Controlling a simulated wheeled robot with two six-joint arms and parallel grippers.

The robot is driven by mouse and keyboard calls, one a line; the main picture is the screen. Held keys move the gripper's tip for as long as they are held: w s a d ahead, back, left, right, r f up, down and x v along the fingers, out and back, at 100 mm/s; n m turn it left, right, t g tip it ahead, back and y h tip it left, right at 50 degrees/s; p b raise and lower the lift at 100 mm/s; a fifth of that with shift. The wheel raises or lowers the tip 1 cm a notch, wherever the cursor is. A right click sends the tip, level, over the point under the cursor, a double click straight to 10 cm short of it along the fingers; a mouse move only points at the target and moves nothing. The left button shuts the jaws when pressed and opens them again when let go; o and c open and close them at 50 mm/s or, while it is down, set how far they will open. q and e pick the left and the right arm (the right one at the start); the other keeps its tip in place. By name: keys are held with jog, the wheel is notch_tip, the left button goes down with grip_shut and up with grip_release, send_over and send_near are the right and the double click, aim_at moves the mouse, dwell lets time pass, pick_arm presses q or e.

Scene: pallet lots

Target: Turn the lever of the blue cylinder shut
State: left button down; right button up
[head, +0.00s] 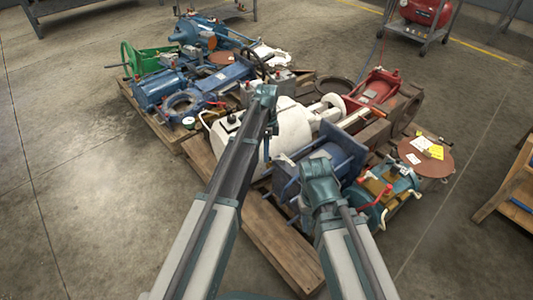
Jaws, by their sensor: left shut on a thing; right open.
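A dark blue flanged cylinder (342,152) lies on the front pallet, partly behind my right wrist. My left gripper (267,140) points down beside the white tank, left of the blue cylinder. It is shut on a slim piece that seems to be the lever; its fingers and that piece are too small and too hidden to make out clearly. My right gripper (321,185) is over the near side of the blue cylinder. It is open, with its fingertips largely hidden by its wrist.
A white tank (291,130) lies beside my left gripper. Red-handled valves (372,198) and a rusty disc (426,157) sit at the right. Floor in front and left is clear.

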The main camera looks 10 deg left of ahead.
pick_arm(q)
jog(key=c, duration=0.8)
grip_release()
jog(key=shift+o, duration=0.2)
jog(key=shift+r, duration=0.1)
jog(key=p+v, duration=1.3)
jog(key=shift+r+p, duration=0.3)
jog(key=shift+r, duration=0.05)
jog(key=shift+w, duration=0.1)
